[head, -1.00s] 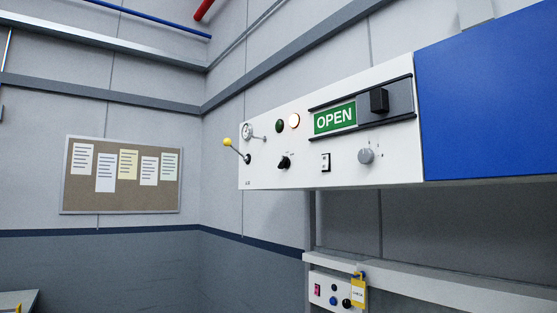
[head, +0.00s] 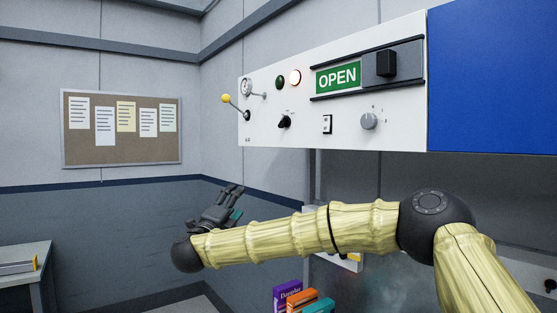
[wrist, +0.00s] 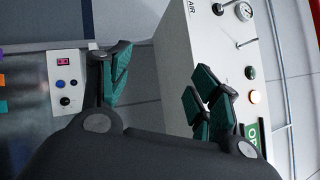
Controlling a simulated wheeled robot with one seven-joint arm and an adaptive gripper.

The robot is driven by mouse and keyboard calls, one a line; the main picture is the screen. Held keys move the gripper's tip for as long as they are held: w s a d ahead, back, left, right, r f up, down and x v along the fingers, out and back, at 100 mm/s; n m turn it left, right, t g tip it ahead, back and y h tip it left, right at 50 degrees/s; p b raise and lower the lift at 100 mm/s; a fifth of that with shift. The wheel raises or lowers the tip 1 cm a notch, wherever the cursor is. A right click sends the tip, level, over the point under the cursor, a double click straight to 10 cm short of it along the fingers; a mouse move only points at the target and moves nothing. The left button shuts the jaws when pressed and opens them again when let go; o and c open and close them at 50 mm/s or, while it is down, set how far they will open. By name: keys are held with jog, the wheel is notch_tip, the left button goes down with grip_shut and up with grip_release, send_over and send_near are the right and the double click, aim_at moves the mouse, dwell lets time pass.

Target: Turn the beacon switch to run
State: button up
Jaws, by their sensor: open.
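A white control panel (head: 300,140) is on the wall. It carries a black rotary knob (head: 285,121), a small black-and-white rocker switch (head: 327,124) and a grey round knob (head: 369,121). Their labels are too small to read, so I cannot tell which is the beacon switch. The black knob's pointer is tilted. My gripper (head: 239,200) is open and empty, below and left of the panel, apart from it. In the wrist view my gripper (wrist: 160,85) has its teal-padded fingers spread, with the panel (wrist: 180,60) beyond the right fingers, which hide part of it.
The panel also has a yellow-balled lever (head: 236,106), a gauge (head: 246,87), a dark green lamp (head: 280,83), a lit lamp (head: 295,77) and a slider (head: 386,63) beside an OPEN sign (head: 338,76). A smaller control box (wrist: 65,83) is lower. Boxes (head: 287,292) stand below my arm.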

aim_at(281, 123)
jog(key=s+d+r+m+g+h, duration=0.1)
jog(key=d+r+m+h, duration=0.15)
jog(key=r, duration=0.45)
jog(key=s+d+r+m+g+h+p, duration=0.1)
jog(key=d+r+m+g+h, duration=0.1)
jog(key=r+m, duration=0.3)
jog(key=s+d+r+m+g+h, duration=0.1)
jog(key=d+r+m+h, duration=0.1)
jog(key=r, duration=0.6)
jog(key=p+x, duration=0.5)
jog(key=x, duration=0.5)
jog(key=shift+r+p, duration=0.1)
jog(key=shift+p, duration=0.2)
jog(key=shift+w+d, duration=0.35)
jog(key=shift+w, duration=0.05)
jog(key=c, duration=1)
